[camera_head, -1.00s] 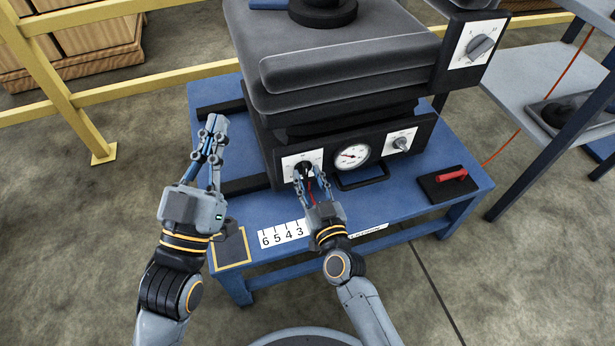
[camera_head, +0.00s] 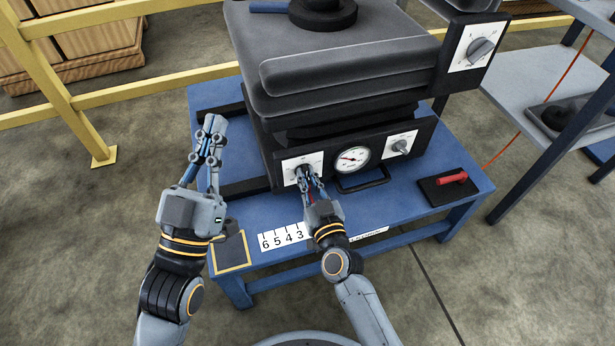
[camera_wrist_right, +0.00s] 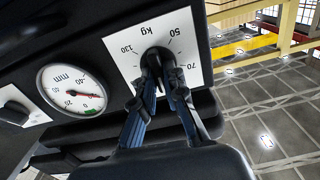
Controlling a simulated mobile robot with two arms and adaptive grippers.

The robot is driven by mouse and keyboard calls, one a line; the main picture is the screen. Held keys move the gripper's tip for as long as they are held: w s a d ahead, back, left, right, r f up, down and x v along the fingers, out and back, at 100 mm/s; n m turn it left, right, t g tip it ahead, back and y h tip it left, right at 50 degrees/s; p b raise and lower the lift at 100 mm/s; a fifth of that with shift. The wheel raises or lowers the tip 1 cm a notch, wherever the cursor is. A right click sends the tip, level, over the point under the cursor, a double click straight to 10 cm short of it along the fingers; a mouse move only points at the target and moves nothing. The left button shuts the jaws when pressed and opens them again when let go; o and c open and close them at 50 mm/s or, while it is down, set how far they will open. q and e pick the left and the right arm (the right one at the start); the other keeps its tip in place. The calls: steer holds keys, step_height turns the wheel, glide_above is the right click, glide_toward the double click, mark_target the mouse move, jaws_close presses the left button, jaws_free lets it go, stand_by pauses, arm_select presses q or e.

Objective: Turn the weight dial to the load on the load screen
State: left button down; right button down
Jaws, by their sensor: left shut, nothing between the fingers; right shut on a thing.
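The weight dial's white plate (camera_head: 290,173) is at the left of the seat base's front panel, with a dark knob. My right gripper (camera_head: 308,180) is shut on the dark knob (camera_wrist_right: 158,56), with one finger on each side in the right wrist view (camera_wrist_right: 162,80). The fingers partly cover the knob, so its pointer setting is unclear. My left gripper (camera_head: 213,120) is shut and empty, left of the seat base. I cannot make out a load screen.
A round gauge (camera_head: 352,159) and another dial (camera_head: 401,145) sit right of the weight dial. A black handle (camera_head: 363,184) sticks out below the gauge. A red-handled block (camera_head: 455,183) is at the table's right. A numbered strip (camera_head: 283,238) lies along the front edge.

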steer(key=m+p, duration=0.2)
steer(key=m, duration=0.3)
steer(key=shift+d+m, duration=0.15)
steer(key=shift+m, duration=0.75)
arm_select(q)
step_height(320, 180, down, 9)
steer(key=w+g+y, duration=0.2)
steer(key=g, duration=0.3)
steer(key=shift+a+g, duration=0.3)
steer(key=shift+a, duration=0.1)
arm_select(e)
steer(key=m, duration=0.6)
steer(key=shift+w+d+f, duration=0.1)
steer(key=shift+d+f, duration=0.05)
steer(key=shift+f, duration=0.1)
arm_select(q)
steer(key=shift+r, duration=0.1)
arm_select(e)
steer(key=shift+m, duration=0.3)
steer(key=c, duration=1.4)
jaws_free()
